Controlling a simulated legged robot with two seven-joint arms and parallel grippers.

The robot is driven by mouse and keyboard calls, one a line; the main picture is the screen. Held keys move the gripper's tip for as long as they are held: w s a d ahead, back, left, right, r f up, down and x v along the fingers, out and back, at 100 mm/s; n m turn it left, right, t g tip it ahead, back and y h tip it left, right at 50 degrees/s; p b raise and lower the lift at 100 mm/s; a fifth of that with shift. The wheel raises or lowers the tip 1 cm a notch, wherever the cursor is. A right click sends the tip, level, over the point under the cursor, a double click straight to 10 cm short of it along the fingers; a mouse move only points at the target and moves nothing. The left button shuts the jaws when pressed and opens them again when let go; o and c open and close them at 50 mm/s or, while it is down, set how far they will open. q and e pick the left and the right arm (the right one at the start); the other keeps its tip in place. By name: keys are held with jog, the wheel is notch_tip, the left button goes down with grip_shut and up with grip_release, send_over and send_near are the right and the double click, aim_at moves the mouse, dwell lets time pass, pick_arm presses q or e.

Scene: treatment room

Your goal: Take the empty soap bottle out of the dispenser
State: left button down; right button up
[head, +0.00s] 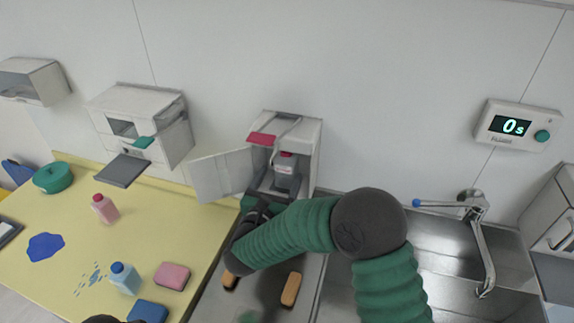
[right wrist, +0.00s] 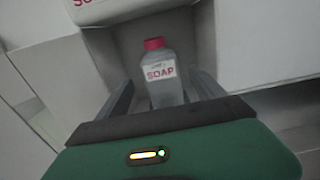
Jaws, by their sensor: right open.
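The soap bottle (head: 286,172), clear grey with a red cap and a SOAP label, stands upright inside the white wall dispenser (head: 310,150). The dispenser's door (head: 222,176) hangs open to the left. My right gripper (head: 262,208) is open just in front of and below the dispenser opening. In the right wrist view the bottle (right wrist: 165,88) appears between the two fingers of the gripper (right wrist: 162,84), with gaps on both sides. The bottle looks nearly empty. Its base is partly hidden by the gripper body. My left gripper does not show clearly.
A pink bottle (head: 105,208), a blue bottle (head: 124,278), a pink sponge (head: 172,275) and a blue spill (head: 45,246) are on the yellow counter (head: 75,215). The sink faucet (head: 480,235) is right. Another open wall unit (head: 140,110) hangs left.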

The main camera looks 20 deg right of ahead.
jog(key=shift+w+d, duration=0.3)
jog(key=shift+w, duration=0.1)
jog(key=p+x, duration=0.2)
jog(key=x, duration=0.2)
jog(key=shift+w+d+p, duration=0.2)
jog(key=shift+w+p, duration=0.05)
jog(key=shift+p, duration=0.15)
jog(key=shift+w+d+f, duration=0.15)
jog(key=shift+w+d, duration=0.05)
jog(key=shift+s, duration=0.1)
jog(key=c, duration=1.4)
